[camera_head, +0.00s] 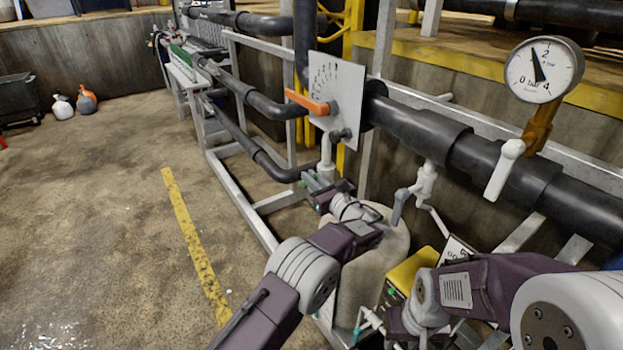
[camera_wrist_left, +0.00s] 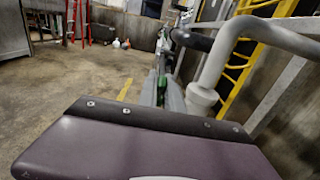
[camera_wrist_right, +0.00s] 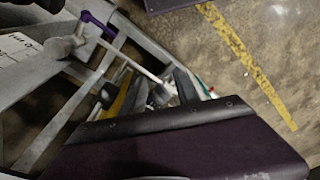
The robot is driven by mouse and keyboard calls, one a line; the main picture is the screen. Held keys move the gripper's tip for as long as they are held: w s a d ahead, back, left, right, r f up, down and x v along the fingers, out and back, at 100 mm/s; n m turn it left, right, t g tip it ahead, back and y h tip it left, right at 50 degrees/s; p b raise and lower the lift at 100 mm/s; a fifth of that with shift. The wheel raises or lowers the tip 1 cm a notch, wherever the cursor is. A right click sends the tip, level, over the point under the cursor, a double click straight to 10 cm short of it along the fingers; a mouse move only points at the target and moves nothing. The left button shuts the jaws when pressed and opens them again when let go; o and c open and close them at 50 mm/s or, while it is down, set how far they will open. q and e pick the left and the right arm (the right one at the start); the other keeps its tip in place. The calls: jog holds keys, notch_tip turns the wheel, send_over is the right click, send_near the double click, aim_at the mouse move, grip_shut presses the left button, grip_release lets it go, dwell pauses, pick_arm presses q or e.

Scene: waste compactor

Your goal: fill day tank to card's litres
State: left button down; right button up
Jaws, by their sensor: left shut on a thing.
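A white plate with printed marks (camera_head: 323,80) stands on the black pipe, with an orange lever (camera_head: 307,103) in front. My left gripper (camera_head: 318,186) is just below the plate, at the lower end of a white pipe (camera_head: 326,150). A beige round tank (camera_head: 372,265) stands behind my left arm. My right gripper (camera_head: 388,330) is low in front, partly hidden; its jaw opening is unclear. A white card (camera_head: 456,250) is partly hidden.
A yellow box (camera_head: 408,272) is near the right arm. The floor at left is open.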

pick_arm(q)
jog(key=shift+f, duration=0.1)
jog(key=shift+s+f+b, duration=0.1)
jog(key=shift+f+b, duration=0.15)
jog(key=shift+b, duration=0.25)
jog(key=shift+s+d+f+t+y+b, duration=0.25)
jog(key=shift+f+t+y+b, duration=0.5)
jog(key=shift+b, duration=0.95)
jog(key=shift+s+d+f+t+y+b, duration=0.2)
jog(key=shift+t+y+b, duration=0.4)
jog(key=shift+t+b, duration=0.8)
jog(key=shift+s+d+f+t+y+b, duration=0.15)
jog(key=shift+s+f+t+y+b, duration=0.35)
jog(key=shift+b, duration=1.5)
jog(key=shift+w+r+t+y, duration=0.15)
jog(key=shift+w+t+y, duration=0.05)
jog(key=shift+t+y, duration=0.05)
jog(key=c, duration=1.5)
grip_release()
